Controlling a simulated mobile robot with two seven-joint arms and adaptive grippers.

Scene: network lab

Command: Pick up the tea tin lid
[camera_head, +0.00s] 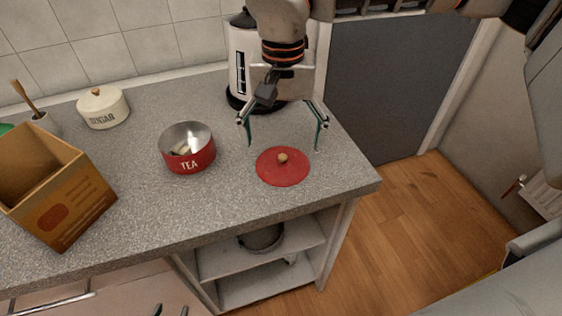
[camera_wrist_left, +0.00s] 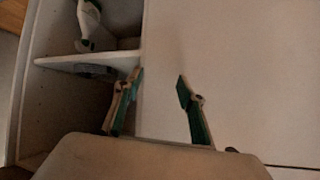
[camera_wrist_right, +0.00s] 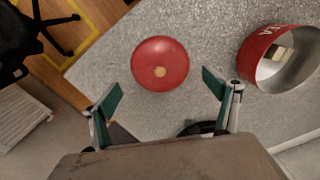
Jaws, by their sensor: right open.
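The tea tin lid (camera_head: 283,173) is a flat red disc with a small wooden knob, lying on the grey counter. It also shows in the right wrist view (camera_wrist_right: 160,50). The red TEA tin (camera_head: 187,148) stands uncovered to its left, with pale contents. My right gripper (camera_head: 284,146) is open and empty, its fingers spread above and slightly behind the lid. In the right wrist view, the lid appears just beyond and between the fingertips (camera_wrist_right: 163,90). My left gripper (camera_wrist_left: 160,82) is open and empty, low in front of the white cabinet fronts.
A black-and-white kettle (camera_head: 241,62) stands behind my right gripper. A sugar pot (camera_head: 103,108) and an open cardboard box (camera_head: 62,211) are at the left. The counter's right edge is close to the lid; open shelves (camera_head: 262,262) lie below.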

